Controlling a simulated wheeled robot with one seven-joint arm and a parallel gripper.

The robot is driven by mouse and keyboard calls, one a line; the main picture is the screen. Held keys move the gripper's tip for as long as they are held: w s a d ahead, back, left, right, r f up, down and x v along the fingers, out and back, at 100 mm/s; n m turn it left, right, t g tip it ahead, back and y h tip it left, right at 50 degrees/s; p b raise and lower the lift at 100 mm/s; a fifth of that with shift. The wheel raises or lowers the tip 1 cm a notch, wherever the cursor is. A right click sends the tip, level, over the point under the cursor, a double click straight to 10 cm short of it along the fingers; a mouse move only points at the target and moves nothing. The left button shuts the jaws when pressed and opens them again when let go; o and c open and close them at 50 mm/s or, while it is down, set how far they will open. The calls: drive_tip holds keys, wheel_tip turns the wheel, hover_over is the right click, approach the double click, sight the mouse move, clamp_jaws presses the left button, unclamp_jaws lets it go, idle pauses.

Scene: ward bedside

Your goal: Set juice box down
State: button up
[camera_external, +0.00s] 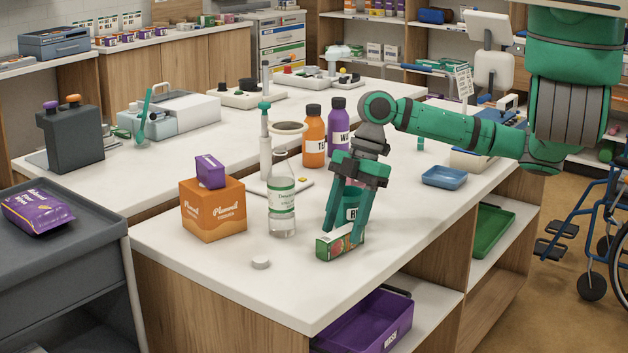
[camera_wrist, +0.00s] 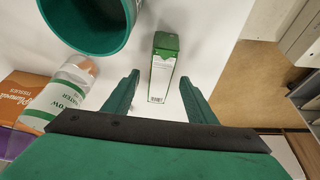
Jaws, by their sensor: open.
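The juice box (camera_external: 340,243) is a small green and white carton with a red fruit picture, lying on the white counter (camera_external: 240,273) near its right front edge. In the wrist view the juice box (camera_wrist: 164,68) lies beyond and between my fingertips. My gripper (camera_external: 345,226) points down at the box with its fingers apart. The wrist view shows the gripper (camera_wrist: 158,82) open, with a gap on both sides of the box.
A teal cup (camera_external: 351,207) stands close behind the box, partly hidden by my fingers. A clear bottle (camera_external: 282,210) and an orange tissue box (camera_external: 213,212) stand to the left. Orange (camera_external: 314,140) and purple (camera_external: 337,125) bottles stand behind.

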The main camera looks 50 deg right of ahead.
drive_tip(key=shift+x, duration=1.2)
drive_tip(key=shift+f, duration=0.25)
clamp_jaws()
